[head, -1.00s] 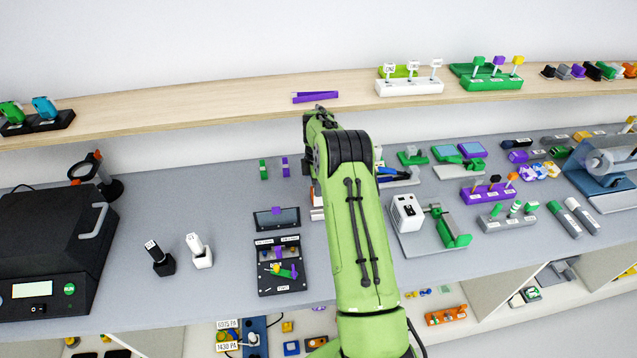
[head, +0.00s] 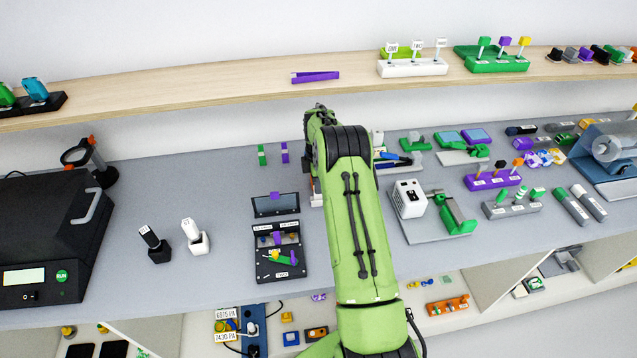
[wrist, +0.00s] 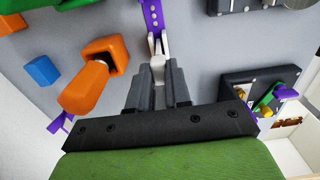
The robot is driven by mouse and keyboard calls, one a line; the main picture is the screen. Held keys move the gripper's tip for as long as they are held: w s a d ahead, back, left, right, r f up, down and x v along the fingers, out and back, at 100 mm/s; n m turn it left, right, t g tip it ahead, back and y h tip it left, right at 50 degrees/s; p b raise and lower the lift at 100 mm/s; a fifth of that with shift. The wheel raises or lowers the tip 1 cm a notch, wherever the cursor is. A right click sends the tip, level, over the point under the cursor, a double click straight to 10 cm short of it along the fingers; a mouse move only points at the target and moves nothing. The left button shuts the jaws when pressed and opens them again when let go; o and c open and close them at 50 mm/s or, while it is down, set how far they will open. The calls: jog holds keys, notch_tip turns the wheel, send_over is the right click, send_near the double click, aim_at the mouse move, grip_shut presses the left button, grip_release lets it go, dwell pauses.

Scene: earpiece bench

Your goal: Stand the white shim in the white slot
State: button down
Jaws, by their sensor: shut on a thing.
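In the wrist view my gripper (wrist: 157,72) is shut on a small pale white piece (wrist: 157,63), which I take to be the white shim; only its top end shows between the fingers. Just beyond the fingertips is a white forked part (wrist: 165,42) at the end of a purple strip with holes (wrist: 152,14). It may be the white slot, but I cannot tell for sure, nor whether the shim touches it. In the head view my arm (head: 352,220) hides the gripper and the shim.
An orange part (wrist: 95,75) and a blue block (wrist: 41,70) lie left of the gripper in the wrist view. A black tray (head: 280,275) lies left of my arm. A white device (head: 408,198) stands to its right.

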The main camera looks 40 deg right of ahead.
jog(key=shift+f, duration=0.3)
jog(key=c, duration=1)
grip_release()
notch_tip(320, 180, up, 16)
jog(key=shift+f, duration=0.1)
